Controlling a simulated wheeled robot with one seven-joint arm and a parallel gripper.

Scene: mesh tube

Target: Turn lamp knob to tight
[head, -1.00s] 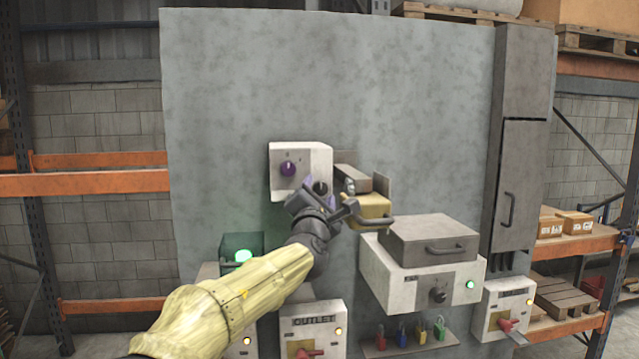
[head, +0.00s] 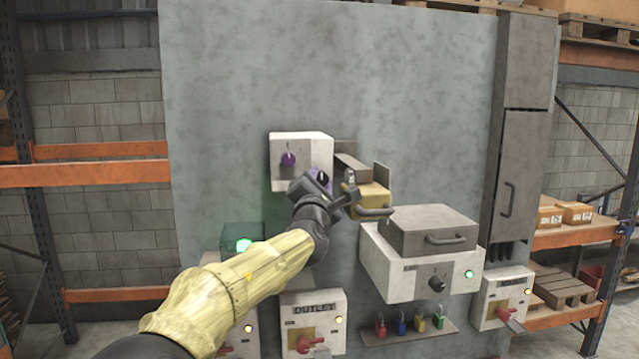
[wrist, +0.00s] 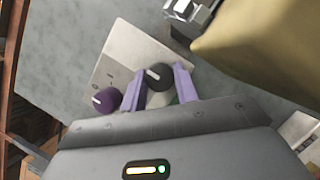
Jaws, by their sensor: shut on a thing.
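A pale control box (head: 285,178) on the grey panel carries a purple knob (head: 288,159) and a dark knob (head: 322,177). My gripper (head: 319,182) is at the dark knob, on the box's lower right. In the wrist view, my gripper's purple fingers (wrist: 160,84) stand on both sides of the dark knob (wrist: 158,75) and are shut on it. Its white mark shows between them. The purple knob (wrist: 107,99) is just left of the left finger. The knob labels are too small to read. A green lamp (head: 243,245) glows at the lower left.
A tan block with a handle (head: 372,200) juts out close to my gripper's right. A white box with a grey lid (head: 430,235) is at lower right, above several padlocks (head: 410,325). The panel above (head: 330,70) is clear.

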